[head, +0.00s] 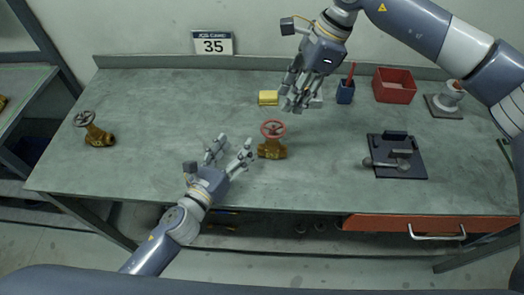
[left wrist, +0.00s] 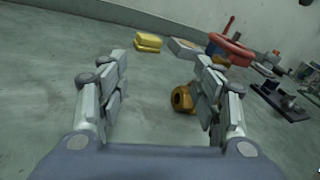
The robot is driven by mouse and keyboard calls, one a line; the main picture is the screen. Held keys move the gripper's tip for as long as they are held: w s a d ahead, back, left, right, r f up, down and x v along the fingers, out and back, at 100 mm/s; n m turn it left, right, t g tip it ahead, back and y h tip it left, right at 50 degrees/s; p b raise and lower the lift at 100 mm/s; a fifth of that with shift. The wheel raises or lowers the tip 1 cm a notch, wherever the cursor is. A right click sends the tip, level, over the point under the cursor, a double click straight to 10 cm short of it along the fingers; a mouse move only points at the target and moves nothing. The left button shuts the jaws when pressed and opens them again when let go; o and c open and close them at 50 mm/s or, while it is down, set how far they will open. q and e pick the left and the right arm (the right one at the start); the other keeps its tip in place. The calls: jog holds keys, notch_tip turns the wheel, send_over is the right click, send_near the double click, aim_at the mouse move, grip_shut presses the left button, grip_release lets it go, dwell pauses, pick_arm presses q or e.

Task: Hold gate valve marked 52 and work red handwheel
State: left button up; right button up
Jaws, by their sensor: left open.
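A brass gate valve (head: 272,150) with a red handwheel (head: 273,129) stands upright near the middle of the bench. A second brass valve (head: 98,136) with a darker handwheel (head: 84,118) stands at the bench's left. No number is legible on either valve. My left gripper (head: 230,150) is open and empty, just left of the middle valve. In the left wrist view the brass body (left wrist: 183,98) and red wheel (left wrist: 230,50) lie beyond the right finger, which partly hides them. My right gripper (head: 302,104) hangs above the bench behind the middle valve, fingers apart, apparently empty.
A yellow block (head: 268,98) lies behind the middle valve. A blue cup (head: 345,93), a red bin (head: 394,86) and a dark fixture plate (head: 410,170) are on the right. The bench between the valves is clear.

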pick_arm(q)
jog(key=m+h, duration=0.1)
jog(key=m, duration=0.1)
send_near(280, 123)
jog(key=f, duration=0.2)
jog(key=w+f, duration=0.1)
jog(key=shift+f, duration=0.35)
jog(key=shift+w+d+r+m, duration=0.15)
jog(key=shift+d+r+m, duration=0.05)
jog(key=shift+m, duration=0.1)
jog(key=shift+w+m, duration=0.3)
jog(key=shift+w, duration=0.4)
jog(key=x, duration=1)
jog(key=shift+r, duration=0.15)
jog(key=shift+a, duration=0.1)
grip_shut()
